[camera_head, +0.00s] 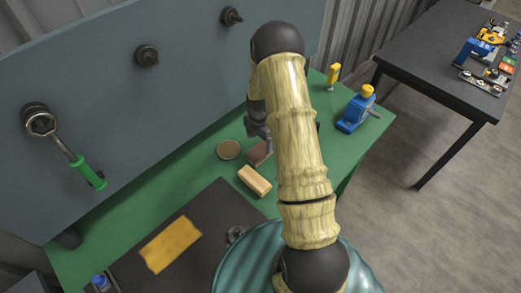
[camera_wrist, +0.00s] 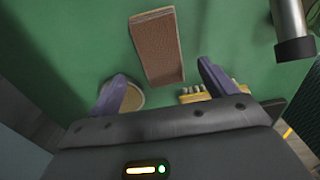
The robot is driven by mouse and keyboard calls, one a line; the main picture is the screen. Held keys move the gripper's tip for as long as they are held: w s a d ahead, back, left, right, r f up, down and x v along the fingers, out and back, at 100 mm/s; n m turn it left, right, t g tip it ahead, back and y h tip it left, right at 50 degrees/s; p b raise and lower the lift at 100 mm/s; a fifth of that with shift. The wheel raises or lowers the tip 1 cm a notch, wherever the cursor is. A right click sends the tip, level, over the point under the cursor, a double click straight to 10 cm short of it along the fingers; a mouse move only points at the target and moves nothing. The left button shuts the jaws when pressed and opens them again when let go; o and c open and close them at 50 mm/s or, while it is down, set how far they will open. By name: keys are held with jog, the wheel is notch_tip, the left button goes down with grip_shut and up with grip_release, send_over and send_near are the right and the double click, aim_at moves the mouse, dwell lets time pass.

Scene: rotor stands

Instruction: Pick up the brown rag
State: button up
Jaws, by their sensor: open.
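A brown oblong (camera_head: 258,153) lies on the green bench top, partly behind my arm. In the wrist view the brown oblong (camera_wrist: 157,48) has a rough brown top and paler sides, and looks more like a block than cloth; I cannot tell if it is a rag. A flat ochre-yellow cloth (camera_head: 171,244) lies on the dark mat at the front left. My gripper (camera_wrist: 163,84) is open and empty, its purple fingers spread, with the near end of the brown oblong between and just beyond them. In the head view my gripper (camera_head: 262,132) is partly hidden.
A round tin (camera_head: 228,149) and a tan wooden block (camera_head: 254,180) lie close to the brown oblong. A blue vise (camera_head: 357,110) and a yellow-topped item (camera_head: 333,76) stand right. A wrench (camera_head: 65,147) hangs on the back panel. A dark table (camera_head: 445,58) stands apart.

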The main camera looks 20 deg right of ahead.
aim_at(260, 149)
jog(key=shift+w, duration=0.1)
jog(key=shift+d+f, duration=0.15)
jog(key=shift+f+p, duration=0.55)
jog(key=shift+p, duration=0.15)
jog(key=shift+d+f+p, duration=0.1)
jog(key=shift+f+p, duration=0.8)
jog(key=shift+f, duration=1.05)
jog(key=c, duration=1.2)
jog(key=shift+o, duration=0.2)
jog(key=shift+r, duration=0.15)
